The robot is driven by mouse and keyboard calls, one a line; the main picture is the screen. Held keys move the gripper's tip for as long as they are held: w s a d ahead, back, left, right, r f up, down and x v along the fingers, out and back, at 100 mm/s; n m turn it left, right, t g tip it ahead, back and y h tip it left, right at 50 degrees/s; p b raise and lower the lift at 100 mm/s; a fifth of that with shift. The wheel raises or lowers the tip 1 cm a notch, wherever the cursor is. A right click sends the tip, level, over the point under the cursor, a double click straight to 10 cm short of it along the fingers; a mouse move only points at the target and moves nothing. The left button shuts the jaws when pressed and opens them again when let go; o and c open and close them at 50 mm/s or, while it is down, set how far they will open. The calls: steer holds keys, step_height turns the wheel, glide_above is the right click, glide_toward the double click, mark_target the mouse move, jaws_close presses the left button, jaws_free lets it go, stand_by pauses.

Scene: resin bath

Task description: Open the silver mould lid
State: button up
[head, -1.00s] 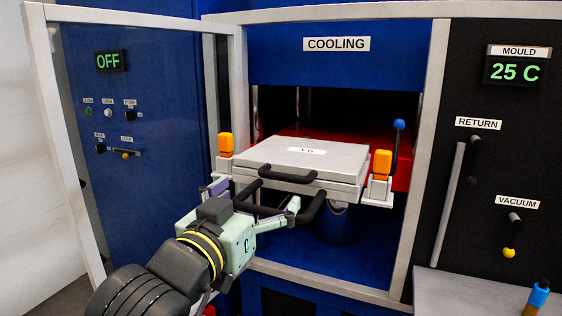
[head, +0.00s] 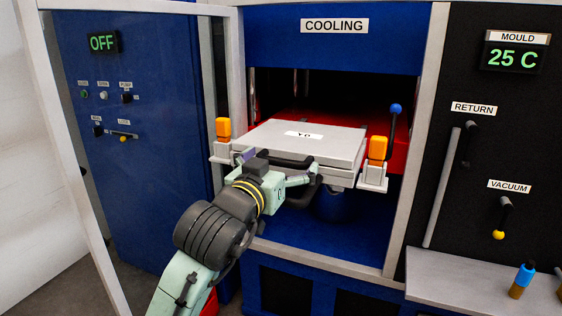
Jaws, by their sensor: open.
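The silver mould (head: 258,139) sits in the opening under the COOLING sign, with its flat lid (head: 330,134) lying level and closed on the lower half. A black handle (head: 292,160) runs along the lid's front edge, partly hidden by my gripper. A second black handle (head: 313,193) curves out lower down. My gripper (head: 277,170) is open in front of the mould, its fingers spread left and right near the lid handle. I cannot tell whether they touch it.
Orange blocks (head: 223,127) (head: 377,148) stand at both sides of the mould. A blue-knobbed lever (head: 396,109) rises at the right. Pale frame posts (head: 414,150) bound the opening. A shelf (head: 460,285) holds a blue-capped bottle (head: 524,275). Below the mould is open space.

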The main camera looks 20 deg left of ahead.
steer(key=shift+c, duration=0.5)
steer(key=shift+r, duration=0.1)
steer(key=c, duration=1.2)
